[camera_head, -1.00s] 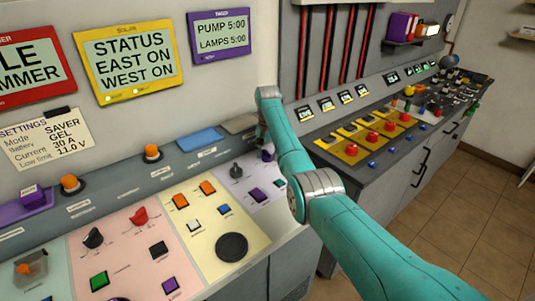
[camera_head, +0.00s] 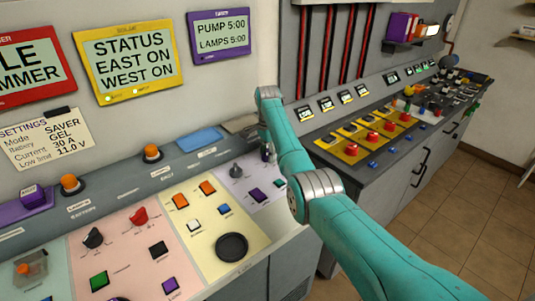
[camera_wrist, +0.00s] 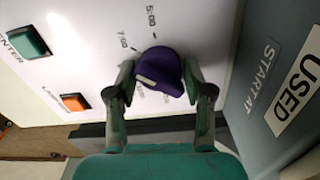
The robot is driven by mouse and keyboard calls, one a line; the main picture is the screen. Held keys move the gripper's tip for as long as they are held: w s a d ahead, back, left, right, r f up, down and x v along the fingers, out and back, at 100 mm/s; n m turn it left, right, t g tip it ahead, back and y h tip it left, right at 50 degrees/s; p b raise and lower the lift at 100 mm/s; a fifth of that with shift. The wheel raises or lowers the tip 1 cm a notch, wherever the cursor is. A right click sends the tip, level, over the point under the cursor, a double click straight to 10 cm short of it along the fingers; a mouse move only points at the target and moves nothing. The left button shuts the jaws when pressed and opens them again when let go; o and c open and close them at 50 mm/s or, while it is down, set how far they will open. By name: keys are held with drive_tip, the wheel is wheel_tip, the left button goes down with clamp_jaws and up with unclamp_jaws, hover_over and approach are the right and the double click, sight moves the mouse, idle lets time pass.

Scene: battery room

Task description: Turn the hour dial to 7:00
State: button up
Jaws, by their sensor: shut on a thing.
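The hour dial (camera_wrist: 160,72) is a purple knob with a white mark, on a white panel in the wrist view. The white mark faces left in that view. Printed labels 7:00 and 5:00 stand above the dial; more labels below it are partly hidden. My gripper (camera_wrist: 159,76) is shut on the dial, one finger on each side. In the head view my gripper is small and mostly hidden behind my teal arm. The purple timer screen (camera_head: 220,37) reads PUMP 5:00 and LAMPS 5:00.
A green button (camera_wrist: 29,43) and an orange button (camera_wrist: 74,102) lie left of the dial in the wrist view. A grey slanted ledge (camera_wrist: 255,100) marked START AT is close on the right.

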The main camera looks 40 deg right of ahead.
sight(268, 152)
drive_tip(key=shift+m, duration=0.4)
drive_tip(key=o, duration=1.1)
drive_tip(key=shift+c, duration=0.2)
drive_tip(key=shift+r, duration=0.1)
wheel_tip(268, 152, up, 12)
drive_tip(key=shift+s, duration=0.1)
